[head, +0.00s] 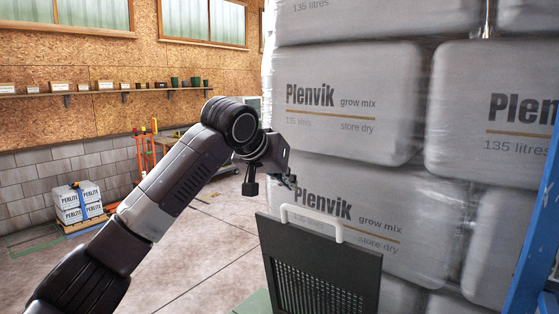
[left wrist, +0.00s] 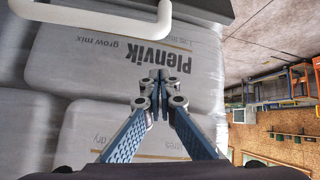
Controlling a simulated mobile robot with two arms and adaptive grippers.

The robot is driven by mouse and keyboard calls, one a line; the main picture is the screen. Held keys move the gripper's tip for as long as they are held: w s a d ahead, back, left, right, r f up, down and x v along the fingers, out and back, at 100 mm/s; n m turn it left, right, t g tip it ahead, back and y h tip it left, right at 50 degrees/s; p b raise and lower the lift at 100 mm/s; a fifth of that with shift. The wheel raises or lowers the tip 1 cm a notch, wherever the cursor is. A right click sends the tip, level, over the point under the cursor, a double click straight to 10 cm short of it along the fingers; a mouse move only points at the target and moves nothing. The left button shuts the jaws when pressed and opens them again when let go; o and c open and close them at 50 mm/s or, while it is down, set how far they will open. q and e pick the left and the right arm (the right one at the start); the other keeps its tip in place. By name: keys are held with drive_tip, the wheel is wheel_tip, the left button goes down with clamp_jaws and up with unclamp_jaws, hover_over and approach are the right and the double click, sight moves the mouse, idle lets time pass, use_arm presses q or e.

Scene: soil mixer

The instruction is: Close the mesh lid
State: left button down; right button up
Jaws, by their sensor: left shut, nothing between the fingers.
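The mesh lid (head: 350,268) is a dark panel with a perforated middle. It stands raised, tilted a little, at the bottom of the head view. A white bar handle (head: 312,221) is on its top edge. My left gripper (head: 288,182) is above and slightly left of the handle, apart from it in the picture. In the left wrist view, the fingers of my left gripper (left wrist: 160,88) are shut with nothing between them. That view also shows the white handle (left wrist: 90,30) and a dark strip of the lid (left wrist: 208,8) at the top. My right gripper is not in view.
Wrapped grow mix bags (head: 350,100) are stacked high behind the lid. A blue upright (head: 530,235) stands at the right edge. Perlite boxes (head: 78,202) sit on a pallet at the far left. The concrete floor (head: 205,245) between is mostly clear.

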use_arm(q)
drive_tip(key=shift+s+a+f+p, duration=0.2)
drive_tip(key=shift+s+f, duration=0.05)
drive_tip(key=shift+s, duration=0.3)
drive_tip(key=shift+s+a+f+p, duration=0.15)
drive_tip(key=shift+s+f, duration=0.15)
drive_tip(key=shift+s, duration=0.25)
drive_tip(key=shift+s+a+f+p, duration=0.2)
drive_tip(key=shift+s+f, duration=0.05)
drive_tip(key=shift+s, duration=0.3)
drive_tip(key=shift+f, duration=0.1)
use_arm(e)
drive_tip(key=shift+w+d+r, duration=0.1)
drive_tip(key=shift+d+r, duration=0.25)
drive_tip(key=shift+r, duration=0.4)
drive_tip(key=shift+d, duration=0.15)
